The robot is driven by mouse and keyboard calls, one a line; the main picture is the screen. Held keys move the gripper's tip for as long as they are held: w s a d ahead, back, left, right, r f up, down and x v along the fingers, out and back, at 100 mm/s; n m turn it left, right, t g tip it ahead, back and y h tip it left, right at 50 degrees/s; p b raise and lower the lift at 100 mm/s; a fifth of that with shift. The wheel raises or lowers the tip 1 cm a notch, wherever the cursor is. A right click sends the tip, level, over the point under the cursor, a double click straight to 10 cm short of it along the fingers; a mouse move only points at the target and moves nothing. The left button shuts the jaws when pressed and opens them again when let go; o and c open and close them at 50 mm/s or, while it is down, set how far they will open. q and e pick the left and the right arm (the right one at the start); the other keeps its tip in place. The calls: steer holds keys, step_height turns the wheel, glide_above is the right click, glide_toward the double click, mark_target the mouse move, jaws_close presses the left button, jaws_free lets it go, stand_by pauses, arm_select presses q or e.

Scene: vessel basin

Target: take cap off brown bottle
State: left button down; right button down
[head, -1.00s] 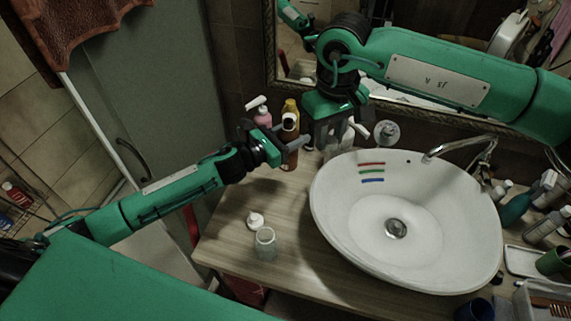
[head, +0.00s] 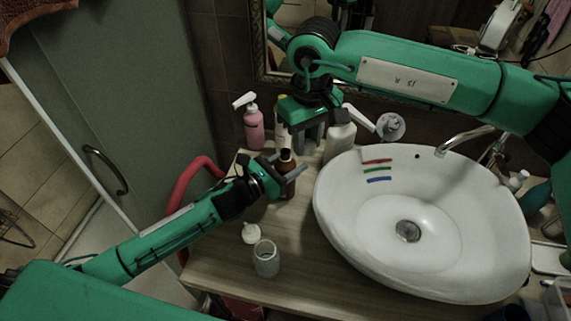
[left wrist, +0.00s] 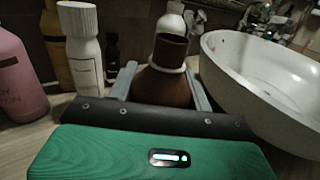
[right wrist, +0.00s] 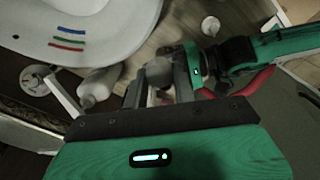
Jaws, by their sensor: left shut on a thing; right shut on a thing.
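The brown bottle (head: 287,186) stands upright near the basin's left side, its dark neck uncovered at the top. In the left wrist view the bottle (left wrist: 160,85) sits between my jaws, with a white ring round its neck. My left gripper (head: 286,176) is shut on its body. My right gripper (head: 310,138) is above and behind the bottle, apart from it. In the right wrist view a round greyish piece (right wrist: 158,70), which looks like the cap, is held between my right jaws. The head view does not show this piece clearly.
The white basin (head: 345,235) is close on the right. A pink pump bottle (head: 253,128) and a white bottle (left wrist: 80,45) stand behind. A clear cup (head: 266,260) and a small white item (head: 250,234) are on the wooden counter (head: 300,265) in front.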

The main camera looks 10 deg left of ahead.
arm_select(q)
steer(key=shift+w+a+f, duration=0.1)
steer(key=shift+w+f, duration=0.05)
steer(key=shift+f, duration=0.1)
steer(key=shift+s+d+r, duration=0.2)
steer(key=shift+s+d, duration=0.1)
steer(key=shift+s, duration=0.05)
steer(key=shift+f, duration=0.15)
steer(key=c, duration=0.8)
jaws_free()
steer(key=shift+w, duration=0.1)
steer(key=shift+o, duration=0.9)
steer(key=shift+w+a+f, duration=0.1)
steer(key=shift+a, duration=0.05)
